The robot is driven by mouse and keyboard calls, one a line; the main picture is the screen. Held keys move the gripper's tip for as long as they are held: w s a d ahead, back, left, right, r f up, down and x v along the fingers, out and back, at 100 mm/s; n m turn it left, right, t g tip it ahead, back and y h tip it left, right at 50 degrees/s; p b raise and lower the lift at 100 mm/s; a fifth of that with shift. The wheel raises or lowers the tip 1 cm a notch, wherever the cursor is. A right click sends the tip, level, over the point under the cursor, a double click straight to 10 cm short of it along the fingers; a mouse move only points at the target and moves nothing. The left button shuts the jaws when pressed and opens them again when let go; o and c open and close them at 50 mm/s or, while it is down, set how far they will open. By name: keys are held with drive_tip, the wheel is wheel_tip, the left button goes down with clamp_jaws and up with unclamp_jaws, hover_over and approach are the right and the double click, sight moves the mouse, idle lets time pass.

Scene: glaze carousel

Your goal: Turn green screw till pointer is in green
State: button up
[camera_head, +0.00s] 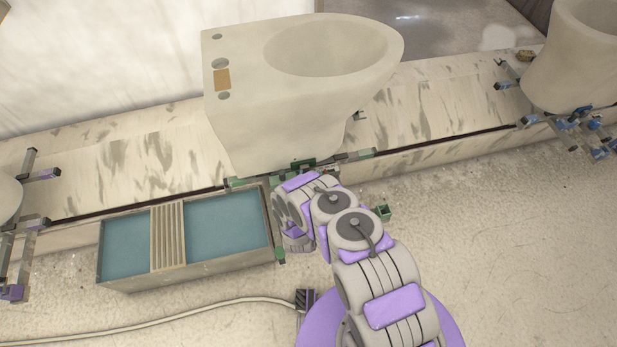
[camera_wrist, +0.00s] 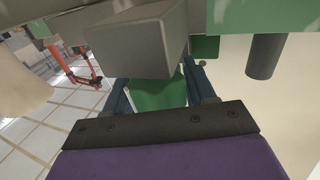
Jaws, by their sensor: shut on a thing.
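In the wrist view a green part, which looks like the green screw (camera_wrist: 160,97), sits between the two dark blue fingers of my gripper (camera_wrist: 160,88). My gripper is shut on it. A grey block (camera_wrist: 143,42) hides the far end of the green part and the fingertips. In the head view my arm reaches the green fixture (camera_head: 300,165) below the toilet bowl, and my wrist hides the screw there. I cannot make out the pointer or its green zone in either view.
The pale toilet bowl (camera_head: 300,80) stands on the marbled ledge (camera_head: 120,165) above my arm. A trough with blue liquid (camera_head: 225,225) is left of my wrist. More clamps (camera_head: 575,125) hold another bowl (camera_head: 585,60) at right. A cable (camera_head: 170,322) crosses the floor; right floor is open.

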drive_tip(key=shift+s+f+m+h, duration=0.1)
drive_tip(key=shift+m+h, duration=0.5)
drive_tip(key=shift+h, duration=0.4)
drive_tip(key=o, duration=1)
drive_tip(key=shift+c, duration=0.2)
drive_tip(key=shift+d, duration=0.1)
